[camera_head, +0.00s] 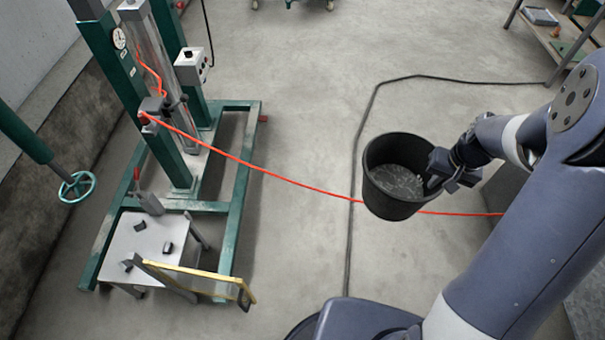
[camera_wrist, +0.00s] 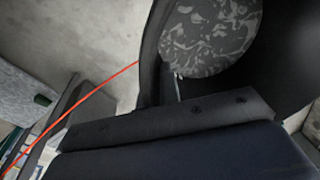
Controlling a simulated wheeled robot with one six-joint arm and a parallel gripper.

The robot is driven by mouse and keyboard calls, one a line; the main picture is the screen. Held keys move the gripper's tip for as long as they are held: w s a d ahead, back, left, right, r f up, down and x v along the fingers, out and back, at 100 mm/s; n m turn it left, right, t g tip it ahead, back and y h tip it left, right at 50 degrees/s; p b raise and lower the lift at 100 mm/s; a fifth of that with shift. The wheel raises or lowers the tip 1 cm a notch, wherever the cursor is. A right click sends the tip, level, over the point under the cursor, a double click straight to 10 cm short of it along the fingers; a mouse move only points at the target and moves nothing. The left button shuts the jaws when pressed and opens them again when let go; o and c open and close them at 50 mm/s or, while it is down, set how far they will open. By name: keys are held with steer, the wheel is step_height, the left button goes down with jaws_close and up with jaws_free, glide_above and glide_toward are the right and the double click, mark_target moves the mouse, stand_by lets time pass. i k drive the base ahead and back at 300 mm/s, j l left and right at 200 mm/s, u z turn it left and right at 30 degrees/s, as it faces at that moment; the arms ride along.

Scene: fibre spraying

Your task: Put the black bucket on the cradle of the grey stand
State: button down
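The black bucket (camera_head: 388,207) hangs in the air right of centre in the head view, roughly upright, with grey speckled material inside. My gripper (camera_head: 437,172) is at the bucket's right side and appears shut on its wall near the rim. In the wrist view the bucket (camera_wrist: 150,55) fills the upper right, and the gripper (camera_wrist: 172,88) meets its wall; the exact finger contact is partly hidden. The grey stand (camera_head: 128,236) is at the lower left of the head view, well apart from the bucket. Several small black blocks on its flat top look like the cradle (camera_head: 140,225).
An orange hose (camera_head: 285,179) runs from the green-framed machine (camera_head: 172,150) across to the right, passing behind the bucket. A black cable (camera_head: 352,215) lies on the floor. Open floor separates bucket and machine.

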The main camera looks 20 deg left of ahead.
mark_target(146, 247)
steer(key=k+j+u, duration=0.25)
steer(key=j, duration=0.45)
steer(key=j+u, duration=0.25)
steer(key=j, duration=2)
